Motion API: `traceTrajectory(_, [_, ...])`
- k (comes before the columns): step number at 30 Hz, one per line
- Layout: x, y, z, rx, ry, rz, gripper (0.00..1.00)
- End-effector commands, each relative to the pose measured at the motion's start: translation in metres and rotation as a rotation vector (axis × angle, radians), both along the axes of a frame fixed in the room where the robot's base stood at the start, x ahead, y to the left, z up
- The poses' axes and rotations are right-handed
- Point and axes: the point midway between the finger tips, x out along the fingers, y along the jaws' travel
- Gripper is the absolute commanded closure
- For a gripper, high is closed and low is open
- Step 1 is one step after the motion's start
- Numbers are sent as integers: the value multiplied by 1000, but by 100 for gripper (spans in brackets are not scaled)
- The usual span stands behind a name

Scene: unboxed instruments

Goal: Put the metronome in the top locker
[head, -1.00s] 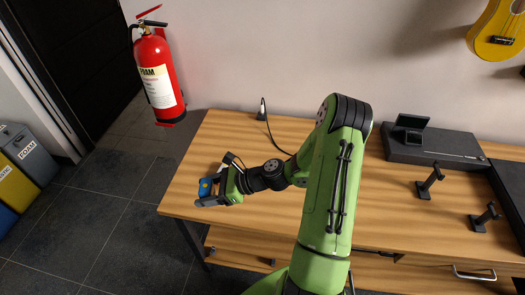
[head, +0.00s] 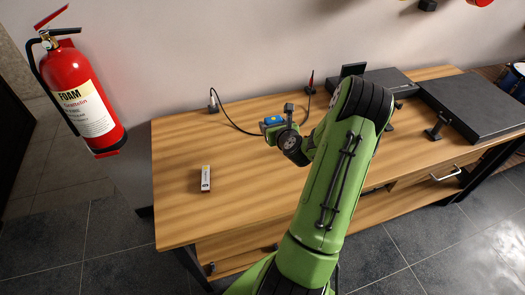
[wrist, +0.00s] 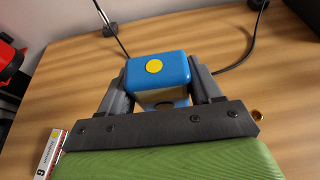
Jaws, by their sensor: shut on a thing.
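The metronome (wrist: 158,68) appears to be the small block with a blue top, a yellow dot and a pale lower body. My gripper (wrist: 160,88) is shut on it, with a dark finger on each side. In the head view the blue metronome (head: 273,121) shows small in my gripper (head: 276,126), over the back middle of the wooden table. Its underside is hidden, and I cannot tell its exact height above the table. No locker is in view.
A small white-and-red box (head: 205,179) stands on the left of the wooden table (head: 215,220). A black cable (head: 237,124) runs along the back. Flat black cases (head: 478,104) lie at the right. A red fire extinguisher (head: 80,95) hangs at left.

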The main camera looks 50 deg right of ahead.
Motion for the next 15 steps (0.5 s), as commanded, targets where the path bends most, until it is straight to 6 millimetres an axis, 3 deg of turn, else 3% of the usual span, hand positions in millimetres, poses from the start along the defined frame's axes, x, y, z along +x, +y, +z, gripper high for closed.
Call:
traceTrajectory(1, [-1, 0, -20, 7, 2, -2, 69])
traceTrajectory(3, [-1, 0, -39, 8, 3, -2, 69])
traceTrajectory(15, [0, 1, -97, 4, 1, 2, 69])
